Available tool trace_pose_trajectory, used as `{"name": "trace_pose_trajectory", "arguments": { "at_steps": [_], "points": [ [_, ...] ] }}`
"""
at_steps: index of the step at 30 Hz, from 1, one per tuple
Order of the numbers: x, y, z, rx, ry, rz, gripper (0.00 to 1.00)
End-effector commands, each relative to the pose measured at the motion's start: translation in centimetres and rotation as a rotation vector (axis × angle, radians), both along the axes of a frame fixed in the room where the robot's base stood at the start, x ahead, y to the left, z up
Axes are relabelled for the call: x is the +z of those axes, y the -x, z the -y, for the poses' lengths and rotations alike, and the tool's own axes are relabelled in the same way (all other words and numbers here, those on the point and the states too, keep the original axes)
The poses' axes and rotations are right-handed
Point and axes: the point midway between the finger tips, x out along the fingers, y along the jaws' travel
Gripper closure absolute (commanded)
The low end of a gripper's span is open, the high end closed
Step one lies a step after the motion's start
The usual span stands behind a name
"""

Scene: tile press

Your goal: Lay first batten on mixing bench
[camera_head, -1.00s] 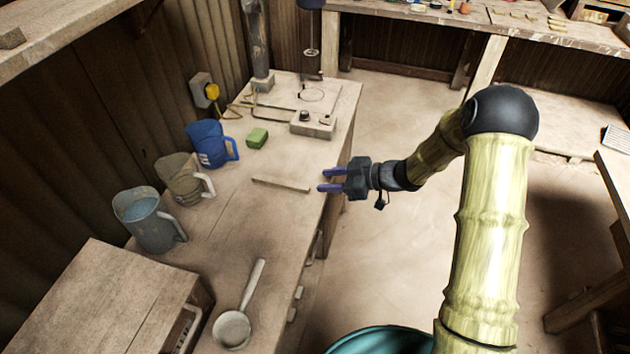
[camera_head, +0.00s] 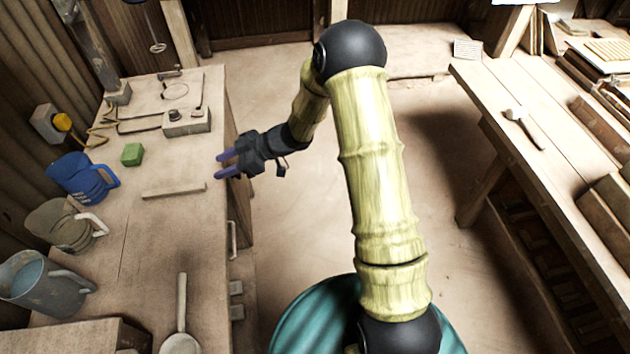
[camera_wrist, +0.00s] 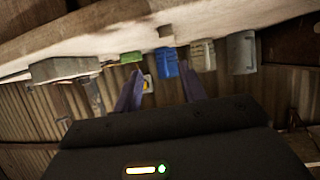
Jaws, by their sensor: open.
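One thin pale batten (camera_head: 174,190) lies flat on the mixing bench (camera_head: 150,250), near its right edge. My gripper (camera_head: 222,164) is open and empty, beside the bench's right edge and to the right of the batten, apart from it. In the wrist view my gripper's two purple fingers (camera_wrist: 160,90) stand apart with nothing between them. The wrist view is tilted over and shows the bench (camera_wrist: 200,24) across the top.
Another table (camera_head: 500,85) with a hammer-like tool stands right. Floor between is open.

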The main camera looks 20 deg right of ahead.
Motion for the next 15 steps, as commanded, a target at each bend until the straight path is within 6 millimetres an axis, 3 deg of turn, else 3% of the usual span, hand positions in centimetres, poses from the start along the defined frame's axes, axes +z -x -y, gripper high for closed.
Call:
{"name": "trace_pose_trajectory", "arguments": {
  "at_steps": [4,8,11,15],
  "points": [
    [1.8,-2.0,2.4,-0.198,0.112,0.031,0.59],
    [3.5,-3.0,6.5,-0.439,0.251,0.028,0.59],
    [4.7,-2.4,10.2,-0.618,0.353,-0.006,0.59],
    [6.2,0.4,15.3,-0.854,0.480,-0.103,0.59]
  ]
}}
